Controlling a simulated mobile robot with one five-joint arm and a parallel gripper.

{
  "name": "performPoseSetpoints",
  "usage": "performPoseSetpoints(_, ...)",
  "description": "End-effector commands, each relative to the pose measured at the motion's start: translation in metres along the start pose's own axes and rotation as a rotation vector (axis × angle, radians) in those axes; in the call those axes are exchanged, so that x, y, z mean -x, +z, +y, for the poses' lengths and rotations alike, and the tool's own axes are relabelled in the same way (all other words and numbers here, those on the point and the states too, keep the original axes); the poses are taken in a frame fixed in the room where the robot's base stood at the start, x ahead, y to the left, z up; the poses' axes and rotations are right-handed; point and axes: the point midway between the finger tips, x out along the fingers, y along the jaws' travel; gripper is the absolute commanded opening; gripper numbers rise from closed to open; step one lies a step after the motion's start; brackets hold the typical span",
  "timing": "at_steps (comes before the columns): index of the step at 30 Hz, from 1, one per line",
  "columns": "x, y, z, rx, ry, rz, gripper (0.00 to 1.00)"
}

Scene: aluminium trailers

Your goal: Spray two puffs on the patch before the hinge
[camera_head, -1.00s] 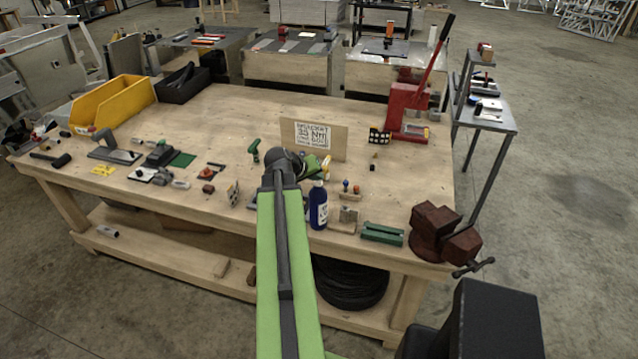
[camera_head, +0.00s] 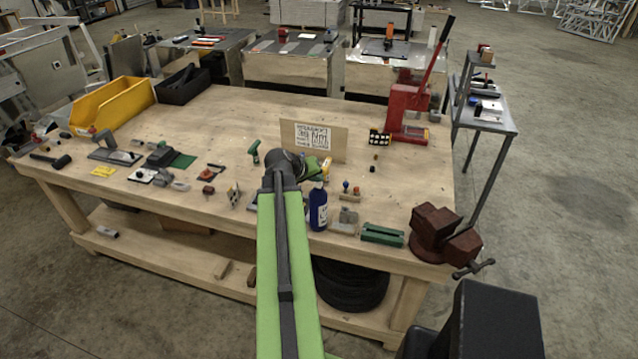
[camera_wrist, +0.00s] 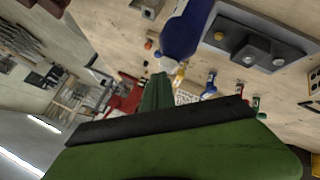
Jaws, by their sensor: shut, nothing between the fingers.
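A blue bottle (camera_head: 318,208) with a pale top stands upright near the front edge of the bench. It also shows, large and slanted, at the top of the wrist view (camera_wrist: 187,30). My gripper (camera_head: 316,168) is just behind the bottle's top in the head view, partly hidden by my wrist. In the wrist view my gripper (camera_wrist: 157,92) is shut and empty, its green fingers pointing towards the bottle's narrow end. I cannot tell whether they touch. I cannot make out the patch or the hinge for certain.
The wooden bench (camera_head: 230,115) carries a printed sign board (camera_head: 313,138), a red lever press (camera_head: 408,110), a dark red vise (camera_head: 440,235) and a green block (camera_head: 382,234). A yellow bin (camera_head: 112,103) stands at the back left. The back middle is clear.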

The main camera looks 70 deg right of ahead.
Motion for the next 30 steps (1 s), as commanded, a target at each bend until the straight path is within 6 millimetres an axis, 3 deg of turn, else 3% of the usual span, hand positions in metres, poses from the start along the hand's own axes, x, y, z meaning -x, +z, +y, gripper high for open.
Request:
performPoseSetpoints(6,0.003,-0.003,0.003,0.0,0.0,0.0,0.0)
performPoseSetpoints(21,0.043,-0.031,0.032,0.0,0.001,0.001,0.0)
performPoseSetpoints(30,0.041,-0.03,0.031,0.0,0.001,0.0,0.0)
